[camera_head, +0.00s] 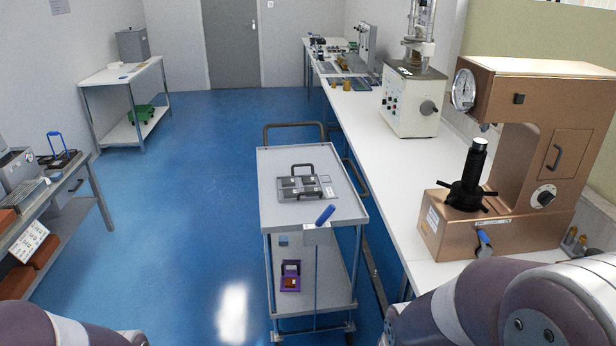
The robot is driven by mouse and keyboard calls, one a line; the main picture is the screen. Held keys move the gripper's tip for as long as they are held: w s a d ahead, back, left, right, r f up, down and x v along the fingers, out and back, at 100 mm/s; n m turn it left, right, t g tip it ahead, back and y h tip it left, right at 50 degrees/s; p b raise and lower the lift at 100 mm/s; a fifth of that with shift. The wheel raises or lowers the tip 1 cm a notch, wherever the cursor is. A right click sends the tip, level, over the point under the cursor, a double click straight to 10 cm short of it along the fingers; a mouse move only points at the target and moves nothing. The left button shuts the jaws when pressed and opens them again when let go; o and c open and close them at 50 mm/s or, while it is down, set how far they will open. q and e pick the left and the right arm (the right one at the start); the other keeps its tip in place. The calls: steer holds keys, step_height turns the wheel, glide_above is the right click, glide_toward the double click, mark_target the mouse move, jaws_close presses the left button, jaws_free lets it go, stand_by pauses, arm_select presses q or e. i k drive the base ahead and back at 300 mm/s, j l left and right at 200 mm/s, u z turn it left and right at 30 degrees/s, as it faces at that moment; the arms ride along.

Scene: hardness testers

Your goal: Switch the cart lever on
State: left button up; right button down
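The grey cart (285,208) stands in the middle of the view, along the left side of the long bench. A blue-handled lever (325,215) is at the near right corner of its top, its handle tilted up to the right. I cannot tell its setting from this view. Parts of my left arm show at the bottom left and parts of my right arm at the bottom right. Neither gripper is in view.
A grey tray (285,193) with a handle lies on the cart top; a purple holder (290,275) is on its lower shelf. A copper-coloured tester (510,220) stands on the white bench (375,140) at right. Blue floor (190,200) is clear left of the cart.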

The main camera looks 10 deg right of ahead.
mark_target(330, 210)
steer(key=i+l+u, duration=0.2)
steer(key=i, duration=0.35)
steer(key=i+u, duration=0.15)
steer(key=i, duration=0.4)
